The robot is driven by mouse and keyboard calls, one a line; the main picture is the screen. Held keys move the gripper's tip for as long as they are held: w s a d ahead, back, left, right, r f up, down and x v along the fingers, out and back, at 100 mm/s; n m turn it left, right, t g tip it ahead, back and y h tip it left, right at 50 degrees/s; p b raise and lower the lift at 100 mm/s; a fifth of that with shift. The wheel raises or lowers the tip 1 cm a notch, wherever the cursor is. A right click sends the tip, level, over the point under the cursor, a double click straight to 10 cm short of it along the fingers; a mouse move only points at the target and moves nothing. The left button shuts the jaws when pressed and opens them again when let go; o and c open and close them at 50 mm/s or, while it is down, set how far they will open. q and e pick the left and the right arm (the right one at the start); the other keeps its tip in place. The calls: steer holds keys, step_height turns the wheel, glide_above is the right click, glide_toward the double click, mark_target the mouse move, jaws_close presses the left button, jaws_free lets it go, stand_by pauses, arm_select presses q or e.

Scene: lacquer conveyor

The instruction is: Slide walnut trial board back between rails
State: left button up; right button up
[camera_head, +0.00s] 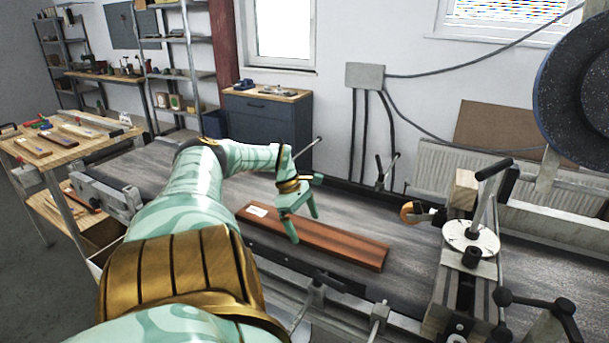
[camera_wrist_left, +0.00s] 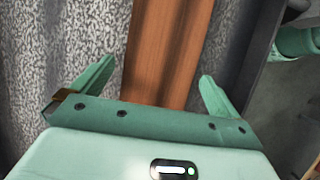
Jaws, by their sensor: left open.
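The walnut board (camera_head: 345,245) is a long reddish-brown plank lying flat on the grey conveyor belt (camera_head: 432,248), with a white label near its left end. It lies slightly slanted, closer to the front rail (camera_head: 285,258) than to the back rail (camera_head: 372,191). My left gripper (camera_head: 304,226) is open over the board's left half, fingers pointing down. In the left wrist view the board (camera_wrist_left: 168,50) passes between the two spread fingers of the gripper (camera_wrist_left: 157,69), with gaps on both sides. I cannot tell whether the fingertips reach board height. My right gripper is not in view.
A clamp-like fixture with a white disc (camera_head: 470,238) and an orange-tipped part (camera_head: 412,212) stands across the belt to the right. A dark round drum (camera_head: 580,85) hangs at the upper right. A wooden cart (camera_head: 62,148) with sample boards stands left. Belt right of the board is bare.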

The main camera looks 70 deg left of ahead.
arm_select(q)
steer(key=p+v, duration=0.3)
steer(key=v, duration=1.2)
steer(key=shift+r, duration=0.2)
steer(key=shift+f, duration=0.1)
